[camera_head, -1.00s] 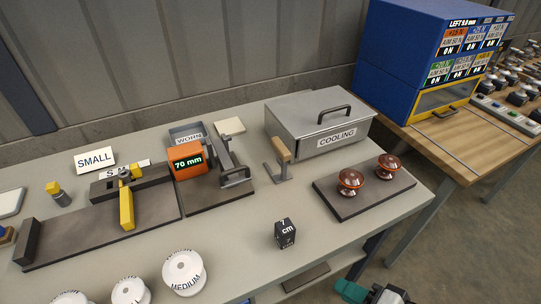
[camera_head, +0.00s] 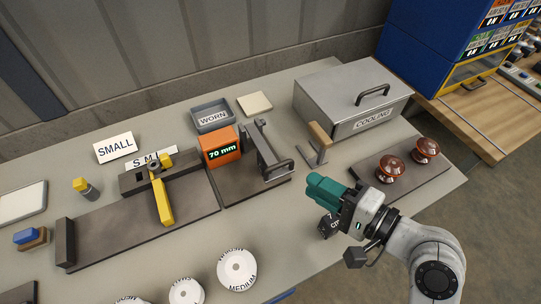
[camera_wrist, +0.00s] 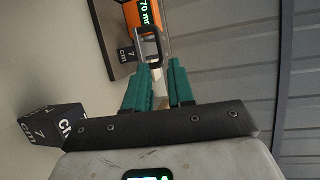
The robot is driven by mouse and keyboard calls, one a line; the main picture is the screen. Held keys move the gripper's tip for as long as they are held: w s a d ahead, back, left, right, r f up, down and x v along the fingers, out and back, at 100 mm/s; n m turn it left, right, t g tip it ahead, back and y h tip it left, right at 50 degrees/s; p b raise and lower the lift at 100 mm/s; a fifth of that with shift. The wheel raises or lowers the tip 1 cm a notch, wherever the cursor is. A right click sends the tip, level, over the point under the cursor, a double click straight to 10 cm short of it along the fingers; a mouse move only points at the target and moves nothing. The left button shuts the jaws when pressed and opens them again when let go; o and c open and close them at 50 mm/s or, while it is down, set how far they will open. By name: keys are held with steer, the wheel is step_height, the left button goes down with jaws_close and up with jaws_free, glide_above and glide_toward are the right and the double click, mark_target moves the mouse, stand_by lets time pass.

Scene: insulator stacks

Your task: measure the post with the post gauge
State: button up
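The post gauge, with an orange readout (camera_head: 222,146) showing 70 mm, stands on a dark plate with a grey frame and looped handle (camera_head: 278,169). Its orange readout also shows at the top of the wrist view (camera_wrist: 149,14). I cannot tell for certain which item is the post. Two brown insulators stand on a dark board: one (camera_head: 389,169) and, farther right, another (camera_head: 426,150). My gripper (camera_head: 316,184) has teal fingers over the table, right of the gauge. In the wrist view (camera_wrist: 159,68) they are apart, with a grey loop beyond the tips.
A black 7 cm cube (camera_head: 328,226) is close beside my gripper. A wood-handled tool (camera_head: 319,142) stands before the COOLING box (camera_head: 350,98). A long dark fixture with a yellow lever (camera_head: 161,200) lies left. White round containers, including MEDIUM (camera_head: 237,269), line the front.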

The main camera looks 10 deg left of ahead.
mark_target(279, 164)
steer(key=p+x, duration=0.1)
steer(key=x, duration=0.9)
steer(key=shift+a, duration=0.15)
jaws_close()
